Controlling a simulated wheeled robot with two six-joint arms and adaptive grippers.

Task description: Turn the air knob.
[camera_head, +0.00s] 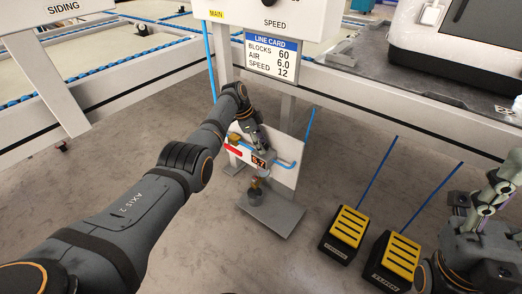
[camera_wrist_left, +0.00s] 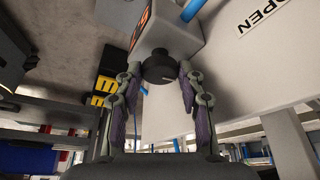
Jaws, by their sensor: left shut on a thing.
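The air knob (camera_wrist_left: 158,68) is a black round knob with a light mark on the light grey regulator box (camera_wrist_left: 178,35). In the left wrist view it sits between the two purple-padded fingertips of my left gripper (camera_wrist_left: 159,76), which is shut on it. In the head view my left gripper (camera_head: 254,138) reaches the regulator on a white panel (camera_head: 285,172). A red-lit display (camera_head: 258,162) there seems to read 5.7, but it is small. My right gripper (camera_head: 484,205) is at the right edge, away from the panel; its opening is unclear.
The line card (camera_head: 272,58) reads blocks 60, air 6.0, speed 12. Two yellow and black pedals (camera_head: 347,228) (camera_head: 397,258) stand on the floor right of the panel. Conveyor frames (camera_head: 400,108) run behind. A blue hose (camera_head: 289,163) leaves the regulator.

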